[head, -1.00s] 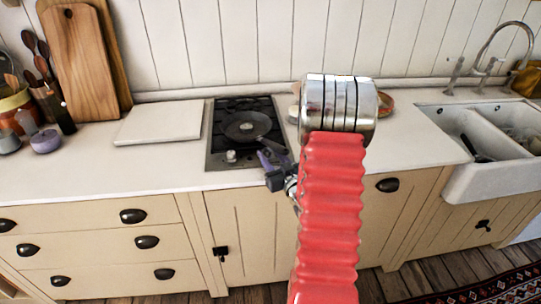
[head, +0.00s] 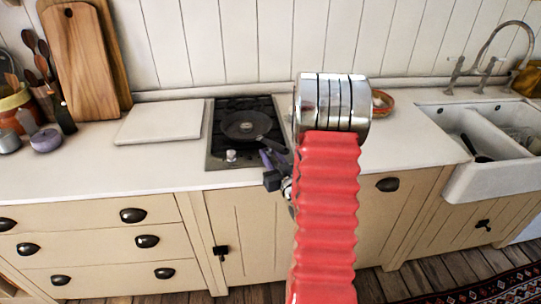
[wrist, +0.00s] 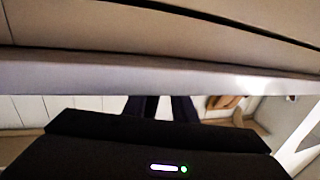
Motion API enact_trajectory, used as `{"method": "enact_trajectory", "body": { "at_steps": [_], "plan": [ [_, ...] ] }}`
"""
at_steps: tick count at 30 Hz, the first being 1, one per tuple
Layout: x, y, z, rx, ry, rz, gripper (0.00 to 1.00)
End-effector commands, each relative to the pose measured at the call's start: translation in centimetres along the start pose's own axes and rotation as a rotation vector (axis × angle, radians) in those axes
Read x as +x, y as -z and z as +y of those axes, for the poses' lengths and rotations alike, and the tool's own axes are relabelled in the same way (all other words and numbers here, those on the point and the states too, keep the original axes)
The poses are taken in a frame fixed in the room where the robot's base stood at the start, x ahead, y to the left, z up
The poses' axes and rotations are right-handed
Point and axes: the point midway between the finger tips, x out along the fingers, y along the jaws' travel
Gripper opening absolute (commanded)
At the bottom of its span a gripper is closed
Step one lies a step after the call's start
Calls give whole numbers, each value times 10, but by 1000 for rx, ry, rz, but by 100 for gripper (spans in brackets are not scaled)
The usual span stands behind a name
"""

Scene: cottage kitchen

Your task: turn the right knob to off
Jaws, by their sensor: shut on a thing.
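The hob (head: 218,166) is set into the white worktop, with a dark pan (head: 246,125) on it. Its left knob (head: 231,155) shows on the front strip. The right knob is hidden behind my gripper (head: 275,158), at the hob's front right corner. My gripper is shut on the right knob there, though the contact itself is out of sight. In the wrist view my dark fingers (wrist: 160,108) are close together, and the knob cannot be made out.
A pale board (head: 160,120) lies left of the hob. A brown item (head: 383,102) is partly hidden behind my arm. The sink (head: 480,185) is at the right. Cream cabinets (head: 245,235) stand below the worktop edge.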

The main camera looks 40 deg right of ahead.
Motion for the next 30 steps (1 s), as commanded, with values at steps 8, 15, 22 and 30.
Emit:
{"method": "enact_trajectory", "body": {
  "at_steps": [8,15,22,30],
  "plan": [
    [0,0,-6,1,-108,-1,2],
    [1,0,-9,1,-233,-1,2],
    [2,0,-12,1,-355,0,2],
    [4,0,-15,0,-482,0,2]
  ]
}}
